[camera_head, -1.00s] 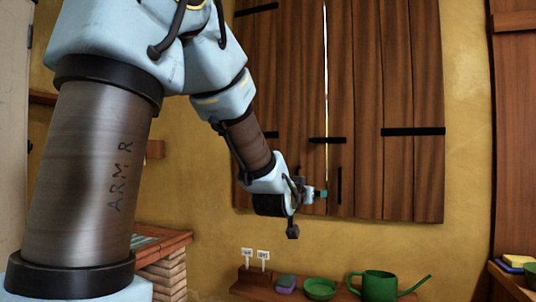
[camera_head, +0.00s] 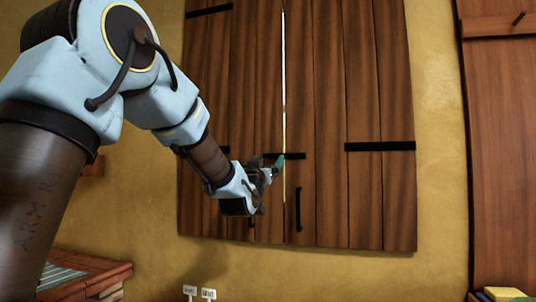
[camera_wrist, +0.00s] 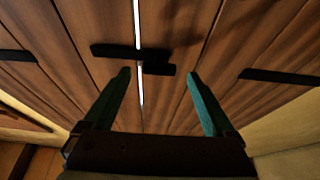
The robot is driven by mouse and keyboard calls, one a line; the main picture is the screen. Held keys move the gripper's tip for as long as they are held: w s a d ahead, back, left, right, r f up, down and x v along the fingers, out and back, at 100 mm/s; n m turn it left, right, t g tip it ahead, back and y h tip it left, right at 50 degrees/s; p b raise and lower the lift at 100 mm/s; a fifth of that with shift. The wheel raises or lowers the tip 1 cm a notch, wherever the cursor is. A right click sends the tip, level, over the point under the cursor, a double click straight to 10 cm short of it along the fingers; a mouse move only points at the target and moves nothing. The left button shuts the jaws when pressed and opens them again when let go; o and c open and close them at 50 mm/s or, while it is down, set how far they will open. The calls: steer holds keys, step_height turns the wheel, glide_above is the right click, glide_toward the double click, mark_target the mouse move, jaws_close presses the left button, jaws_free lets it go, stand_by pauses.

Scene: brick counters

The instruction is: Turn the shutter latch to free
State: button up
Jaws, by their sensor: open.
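The shutter latch (camera_head: 292,156) is a dark horizontal bar across the lit gap between the two wooden shutter leaves (camera_head: 335,110). In the wrist view, dark latch pieces (camera_wrist: 112,50) cross the gap just beyond the fingertips, one longer and one shorter and slightly lower. My gripper (camera_head: 272,167) is open, with its green fingers apart and empty, close to the latch. In the wrist view my gripper (camera_wrist: 158,75) has a finger on each side of the shorter piece. Contact cannot be told. The fingers partly hide the latch in the head view.
A dark vertical handle (camera_head: 298,208) is on the right leaf below the latch. Dark hinge straps (camera_head: 380,146) cross the leaves. A brick counter (camera_head: 95,275) stands at lower left, and small white labels (camera_head: 208,294) show at the bottom. A wooden panel (camera_head: 510,150) stands at right.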

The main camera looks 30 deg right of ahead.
steer(key=shift+p+x, duration=0.3)
steer(key=shift+x, duration=1.05)
steer(key=shift+c, duration=0.2)
jaws_close()
